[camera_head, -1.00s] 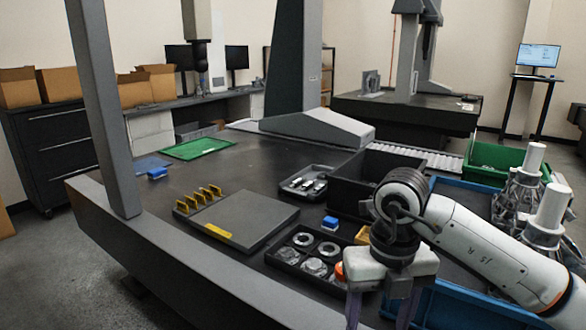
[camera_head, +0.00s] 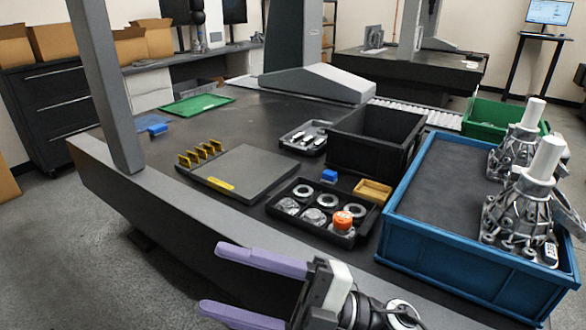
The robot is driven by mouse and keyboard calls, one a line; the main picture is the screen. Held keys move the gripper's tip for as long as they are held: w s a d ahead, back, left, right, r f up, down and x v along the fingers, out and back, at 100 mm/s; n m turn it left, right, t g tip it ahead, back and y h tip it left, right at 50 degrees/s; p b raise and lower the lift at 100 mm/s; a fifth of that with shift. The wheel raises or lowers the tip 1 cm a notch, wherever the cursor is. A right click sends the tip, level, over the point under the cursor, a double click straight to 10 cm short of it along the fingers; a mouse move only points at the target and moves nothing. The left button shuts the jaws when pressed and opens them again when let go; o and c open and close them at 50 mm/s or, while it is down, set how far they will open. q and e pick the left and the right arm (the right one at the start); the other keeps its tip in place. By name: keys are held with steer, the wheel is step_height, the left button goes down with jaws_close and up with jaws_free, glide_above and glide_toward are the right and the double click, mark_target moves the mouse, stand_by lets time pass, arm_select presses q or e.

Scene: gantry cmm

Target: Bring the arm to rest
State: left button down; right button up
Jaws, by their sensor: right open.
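My right gripper (camera_head: 232,283) is at the bottom centre of the head view. Its two purple fingers point left and stand apart, with nothing between them. It is in front of the grey front beam of the machine table, clear of the things on the table. My left gripper is not in view.
A black tray (camera_head: 268,211) holds metal rings and an orange-topped part (camera_head: 343,219). A blue crate (camera_head: 470,272) with metal castings (camera_head: 520,205) stands at right. A black bin (camera_head: 345,160), a grey fixture plate (camera_head: 262,168) and a grey upright column (camera_head: 108,90) are also here.

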steer(key=w+d+f+m+t+h, duration=0.3)
steer(key=d+f+m+t+h, duration=0.45)
steer(key=m, duration=0.35)
steer(key=w+d+f+m+t+h, duration=0.4)
steer(key=d+f+m+t+h, duration=0.3)
steer(key=m, duration=0.4)
steer(key=s+d+f+m+g+h, duration=0.2)
steer(key=s+d+f+m+g, duration=0.1)
steer(key=s+f, duration=0.5)
steer(key=s+d+f+m+g+h, duration=0.2)
steer(key=s+d+f, duration=0.4)
steer(key=f, duration=0.9)
steer(key=s+m+g, duration=0.1)
steer(key=s+g, duration=0.1)
steer(key=s, duration=0.1)
steer(key=shift+g, duration=0.35)
steer(key=shift+h, duration=0.25)
